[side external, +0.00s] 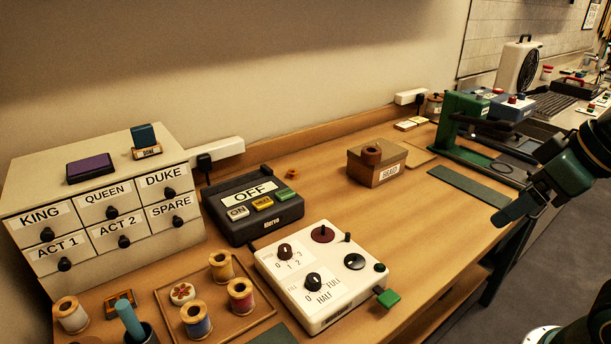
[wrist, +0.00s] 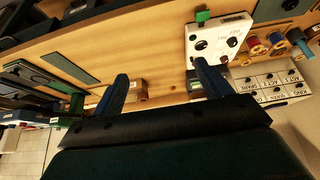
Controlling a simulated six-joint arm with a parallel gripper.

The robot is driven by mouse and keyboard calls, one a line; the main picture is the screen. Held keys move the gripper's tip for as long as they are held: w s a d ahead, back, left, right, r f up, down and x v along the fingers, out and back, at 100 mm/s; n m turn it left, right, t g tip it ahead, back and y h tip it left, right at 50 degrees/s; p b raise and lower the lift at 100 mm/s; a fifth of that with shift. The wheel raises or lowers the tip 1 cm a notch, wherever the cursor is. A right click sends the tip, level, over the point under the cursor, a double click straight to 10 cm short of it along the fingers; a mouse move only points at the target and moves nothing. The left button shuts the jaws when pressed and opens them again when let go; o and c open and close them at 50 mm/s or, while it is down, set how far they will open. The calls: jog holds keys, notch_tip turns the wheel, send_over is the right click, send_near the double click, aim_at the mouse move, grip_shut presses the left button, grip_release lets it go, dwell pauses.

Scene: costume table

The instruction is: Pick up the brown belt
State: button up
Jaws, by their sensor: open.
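A small dark brown coil (side external: 371,155), which looks like the rolled brown belt, sits on top of a brown box (side external: 362,172) with a white label. My gripper (side external: 512,207) is at the right in the side view, apart from the box and over the table's front edge. In the wrist view my gripper (wrist: 161,72) is open, its two blue fingers wide apart with nothing held. The brown box (wrist: 136,90) shows partly in the wrist view, beside the left finger. I cannot make out the coil clearly there.
A green press (side external: 462,120) stands behind the box, with a flat dark green strip (side external: 468,187) before it. A white control box (side external: 325,275), a black switch unit (side external: 255,205) and a labelled drawer cabinet (side external: 100,205) are to the left. Bare tabletop surrounds the box's front.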

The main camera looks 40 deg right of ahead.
jog(key=w+d+r+m+h, duration=0.2)
jog(key=w+d+r+m, duration=0.15)
jog(key=w+r, duration=0.55)
jog(key=m+g+h, duration=0.2)
jog(key=m+g, duration=0.2)
jog(key=m, duration=0.6)
send_over(369, 151)
jog(key=s+a, duration=0.1)
jog(key=a, duration=0.2)
notch_tip(369, 151, down, 11)
jog(key=shift+s+a+r, duration=0.1)
jog(key=shift+s+r, duration=0.05)
jog(key=shift+x, duration=4.3)
